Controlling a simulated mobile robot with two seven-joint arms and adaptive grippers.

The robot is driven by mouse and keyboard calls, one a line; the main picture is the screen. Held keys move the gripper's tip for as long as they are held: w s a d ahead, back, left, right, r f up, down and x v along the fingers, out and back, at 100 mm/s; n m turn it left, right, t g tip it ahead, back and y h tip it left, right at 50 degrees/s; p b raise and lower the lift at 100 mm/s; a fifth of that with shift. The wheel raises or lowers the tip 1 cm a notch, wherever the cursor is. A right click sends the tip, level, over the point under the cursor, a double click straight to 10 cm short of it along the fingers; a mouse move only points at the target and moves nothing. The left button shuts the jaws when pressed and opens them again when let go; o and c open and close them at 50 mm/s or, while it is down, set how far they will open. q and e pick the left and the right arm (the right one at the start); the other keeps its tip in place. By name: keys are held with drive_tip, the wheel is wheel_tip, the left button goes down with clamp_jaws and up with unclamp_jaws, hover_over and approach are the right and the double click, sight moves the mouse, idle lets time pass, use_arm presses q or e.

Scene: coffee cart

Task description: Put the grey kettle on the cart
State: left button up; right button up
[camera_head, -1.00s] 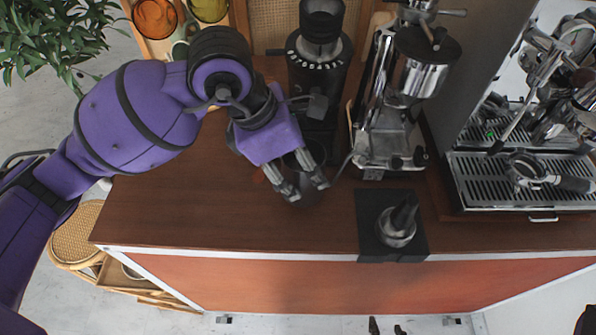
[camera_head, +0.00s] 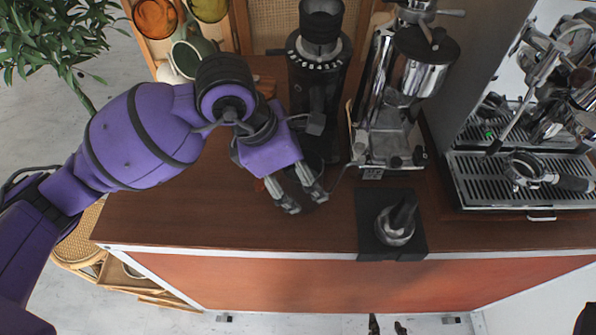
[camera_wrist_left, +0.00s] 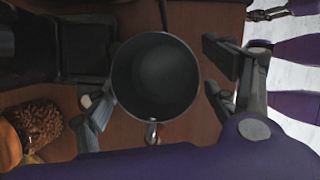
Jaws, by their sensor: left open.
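The grey kettle (camera_wrist_left: 158,80) shows in the left wrist view as a dark round vessel seen from above, its mouth open and empty-looking. It appears to stand upright on the brown cart top (camera_head: 170,210). My left gripper (camera_head: 300,200) is open, low over the cart top in front of the black grinder. In the left wrist view its fingers (camera_wrist_left: 158,92) are on either side of the kettle, with a gap at the right finger; contact at the left finger is unclear. In the head view the gripper mostly hides the kettle.
A black grinder (camera_head: 318,60) and a chrome machine (camera_head: 388,135) stand behind and to the right. A black mat (camera_head: 370,248) with a metal tool is at the front. An espresso machine (camera_head: 520,180) is at right.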

use_arm(q)
drive_tip(key=shift+r, duration=0.1)
drive_tip(key=shift+a+r, duration=0.1)
drive_tip(key=shift+r, duration=0.2)
drive_tip(key=v, duration=1.1)
drive_tip(key=shift+r, duration=0.25)
drive_tip(key=shift+s, duration=0.1)
